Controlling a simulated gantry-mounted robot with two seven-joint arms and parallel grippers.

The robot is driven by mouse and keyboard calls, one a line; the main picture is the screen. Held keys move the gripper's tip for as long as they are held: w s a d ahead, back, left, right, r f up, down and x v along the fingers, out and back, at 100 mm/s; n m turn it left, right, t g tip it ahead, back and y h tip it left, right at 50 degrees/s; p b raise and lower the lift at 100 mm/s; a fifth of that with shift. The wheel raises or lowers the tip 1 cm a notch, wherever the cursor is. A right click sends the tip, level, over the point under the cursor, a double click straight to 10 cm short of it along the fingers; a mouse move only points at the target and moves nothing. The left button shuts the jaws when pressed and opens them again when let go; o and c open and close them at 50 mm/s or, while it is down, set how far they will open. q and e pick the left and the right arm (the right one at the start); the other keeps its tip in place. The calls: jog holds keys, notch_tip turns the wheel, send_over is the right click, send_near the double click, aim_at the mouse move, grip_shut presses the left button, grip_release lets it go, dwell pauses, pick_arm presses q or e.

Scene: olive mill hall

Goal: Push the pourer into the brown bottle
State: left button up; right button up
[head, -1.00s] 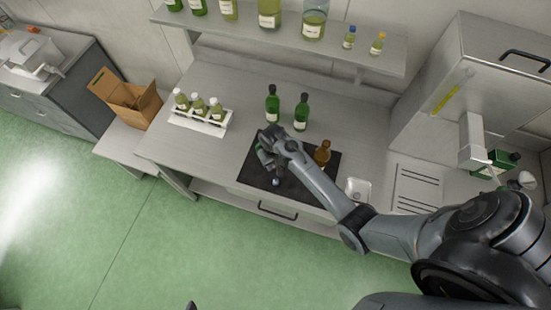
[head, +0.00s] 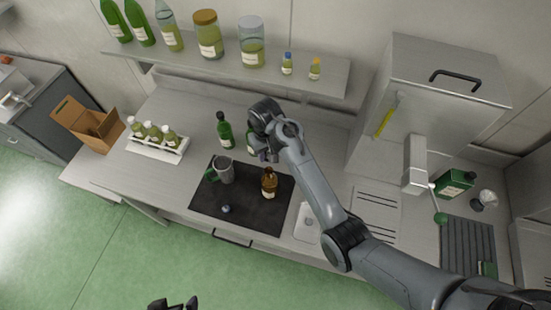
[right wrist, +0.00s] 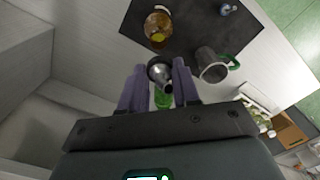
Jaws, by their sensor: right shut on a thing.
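The brown bottle (head: 269,184) stands upright on the black mat (head: 246,216); the right wrist view shows it (right wrist: 157,28) from above. My right gripper (head: 266,155) is above and behind it in the head view. Only dark tips of my left gripper (head: 172,304) show at the bottom edge.
A grey mug with green handle (head: 225,172) stands on the mat. A white rack of bottles (head: 157,150) is left, a small white dish (head: 307,222) right.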

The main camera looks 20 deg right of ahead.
jog(key=shift+d+f, duration=0.1)
jog(key=shift+f, duration=3.05)
jog(key=shift+f, duration=1.1)
dwell(1.9)
jog(key=o, duration=1)
jog(key=shift+c, duration=0.3)
jog(key=shift+c, duration=0.6)
jog(key=shift+r, duration=0.1)
jog(key=shift+r, duration=2.9)
